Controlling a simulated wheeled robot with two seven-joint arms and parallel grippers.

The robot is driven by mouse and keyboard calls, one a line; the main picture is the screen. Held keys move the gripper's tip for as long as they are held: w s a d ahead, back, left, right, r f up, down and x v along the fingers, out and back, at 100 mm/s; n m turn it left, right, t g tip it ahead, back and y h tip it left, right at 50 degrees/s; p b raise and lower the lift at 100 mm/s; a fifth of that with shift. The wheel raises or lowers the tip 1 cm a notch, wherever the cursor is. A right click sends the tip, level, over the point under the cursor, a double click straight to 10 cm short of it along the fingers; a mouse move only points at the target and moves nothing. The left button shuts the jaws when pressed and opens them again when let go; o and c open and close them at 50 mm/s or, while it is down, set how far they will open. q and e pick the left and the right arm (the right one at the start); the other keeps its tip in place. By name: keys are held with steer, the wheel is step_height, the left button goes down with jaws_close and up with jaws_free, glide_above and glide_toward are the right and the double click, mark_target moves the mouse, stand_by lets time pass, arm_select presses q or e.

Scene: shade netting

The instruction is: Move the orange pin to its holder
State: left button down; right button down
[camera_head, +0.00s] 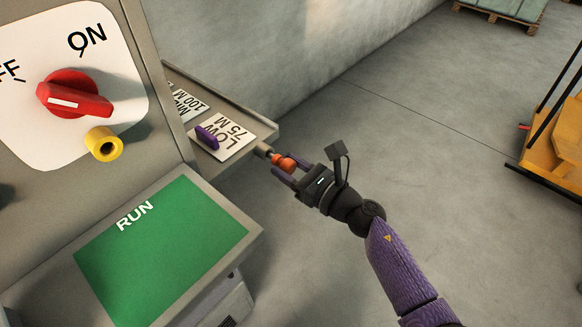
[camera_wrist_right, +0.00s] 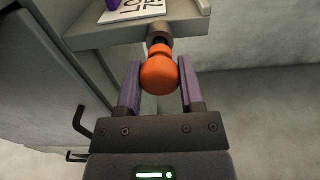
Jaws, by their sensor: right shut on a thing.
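The orange pin (camera_head: 285,163) has a rounded head, which also shows in the right wrist view (camera_wrist_right: 159,76). My right gripper (camera_head: 284,172) is shut on the head, with one purple finger on each side (camera_wrist_right: 160,88). The pin lines up with a grey cylindrical collar (camera_head: 263,149) at the shelf's outer end; the collar shows behind the head in the wrist view (camera_wrist_right: 159,31). I cannot tell how far the shank sits inside it. A yellow ring-shaped socket (camera_head: 104,144) with a dark hole is on the panel. My left gripper is out of view.
The grey shelf (camera_head: 255,125) carries label cards and a purple lever (camera_head: 207,137). A red rotary switch (camera_head: 75,96) and a green RUN plate (camera_head: 160,255) are on the machine at left. The floor (camera_head: 430,120) at right is open, with an orange cart (camera_head: 560,140) beyond.

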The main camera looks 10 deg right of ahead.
steer(key=shift+w+a, duration=0.1)
stand_by(0.3)
steer(key=shift+w+a, duration=0.2)
steer(key=shift+w, duration=0.05)
steer(key=shift+w+a, duration=0.2)
steer(key=shift+w, duration=0.1)
steer(key=shift+c, duration=0.7)
jaws_free()
